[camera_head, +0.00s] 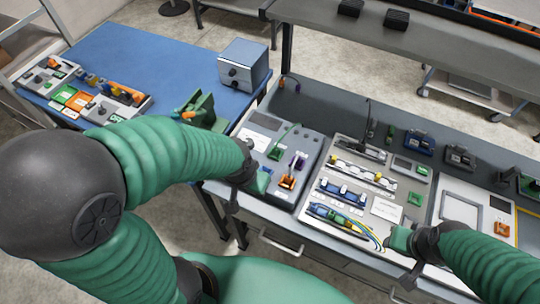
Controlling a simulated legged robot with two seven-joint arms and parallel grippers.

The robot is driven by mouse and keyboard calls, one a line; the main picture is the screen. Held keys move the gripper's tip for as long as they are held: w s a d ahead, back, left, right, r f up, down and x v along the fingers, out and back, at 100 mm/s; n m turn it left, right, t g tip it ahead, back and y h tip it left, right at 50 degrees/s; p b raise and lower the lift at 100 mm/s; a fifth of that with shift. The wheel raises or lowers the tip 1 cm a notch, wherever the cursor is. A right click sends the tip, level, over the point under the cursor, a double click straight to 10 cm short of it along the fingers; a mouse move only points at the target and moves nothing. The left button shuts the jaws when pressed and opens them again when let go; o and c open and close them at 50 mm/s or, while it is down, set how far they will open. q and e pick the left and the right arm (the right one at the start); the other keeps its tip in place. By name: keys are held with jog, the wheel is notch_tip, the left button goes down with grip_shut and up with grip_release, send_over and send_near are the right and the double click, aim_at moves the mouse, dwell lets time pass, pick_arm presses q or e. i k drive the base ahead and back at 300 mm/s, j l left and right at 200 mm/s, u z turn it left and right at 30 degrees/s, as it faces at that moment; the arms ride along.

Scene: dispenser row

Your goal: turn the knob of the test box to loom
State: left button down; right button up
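A grey metal box (245,62) with dark knobs (233,76) on its front stands at the back right of the blue table. It may be the test box; no lettering on it can be read. My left gripper (262,184) is over the front left of the grey panel on the workbench, well to the front of the box. My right gripper (398,238) is at the front edge of the middle panel, by the coloured wires. Both grippers are small and partly hidden by their wrists, so their finger opening cannot be told.
The blue table (150,50) also bears a switch panel (48,75), orange and green parts, and a green fixture (200,110). The workbench holds a grey panel (288,140) with a purple-and-orange switch, and a middle panel (385,210) with connectors. A shelf (400,45) runs behind.

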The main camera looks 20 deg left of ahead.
aim_at(250, 142)
jog(key=u, duration=1)
